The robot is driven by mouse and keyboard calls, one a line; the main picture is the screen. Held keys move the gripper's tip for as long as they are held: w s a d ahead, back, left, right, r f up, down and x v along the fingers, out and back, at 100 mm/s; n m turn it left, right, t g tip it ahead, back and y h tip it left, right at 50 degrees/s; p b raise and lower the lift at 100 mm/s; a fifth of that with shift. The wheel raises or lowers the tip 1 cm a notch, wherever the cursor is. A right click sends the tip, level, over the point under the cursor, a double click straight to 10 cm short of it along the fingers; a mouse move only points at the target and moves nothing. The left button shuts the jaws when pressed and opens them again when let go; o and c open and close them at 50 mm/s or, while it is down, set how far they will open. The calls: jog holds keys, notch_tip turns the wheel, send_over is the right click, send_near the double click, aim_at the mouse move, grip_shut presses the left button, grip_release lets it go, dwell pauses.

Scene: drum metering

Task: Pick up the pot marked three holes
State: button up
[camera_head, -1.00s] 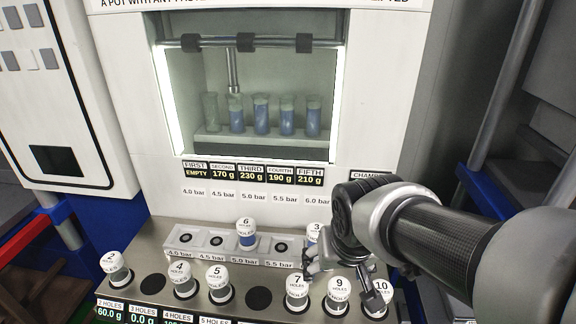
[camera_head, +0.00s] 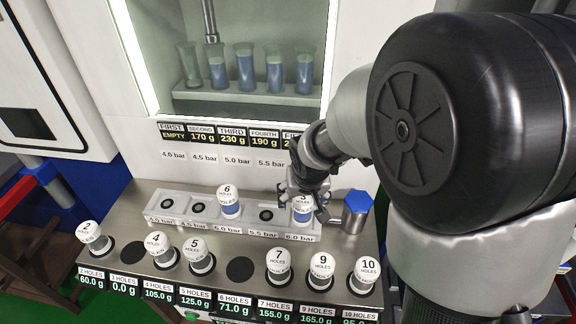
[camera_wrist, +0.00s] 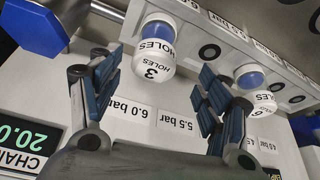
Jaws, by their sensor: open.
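The pot marked three holes (camera_head: 302,212) has a white lettered cap and a blue body. It stands upright in the rack's right-hand seat, above the 6.0 bar label. In the wrist view the same pot (camera_wrist: 154,62) appears upside down, its cap reading 3 HOLES. My gripper (camera_head: 306,192) is at this pot and partly covers it in the head view. In the wrist view my gripper (camera_wrist: 160,68) is open, with one blue-padded finger on each side of the pot. Gaps show on both sides, and I see no contact.
The pot marked 6 (camera_head: 229,202) stands in the same rack (camera_head: 184,214); other seats there are empty. Several numbered pots, including 7 (camera_head: 278,266) and 9 (camera_head: 319,268), line the front row. A blue-topped post (camera_head: 357,207) stands close to the right of the rack.

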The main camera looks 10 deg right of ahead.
aim_at(304, 201)
jog(key=x, duration=0.2)
jog(key=b+x, duration=0.1)
jog(key=x, duration=0.1)
jog(key=b+x, duration=0.1)
jog(key=x, duration=0.1)
jog(key=shift+w+d+f, duration=0.2)
jog(key=shift+w+d, duration=0.1)
jog(key=shift+d, duration=0.1)
jog(key=shift+c, duration=0.5)
jog(key=shift+r, duration=0.1)
jog(key=c, duration=1.3)
jog(key=shift+o, duration=0.2)
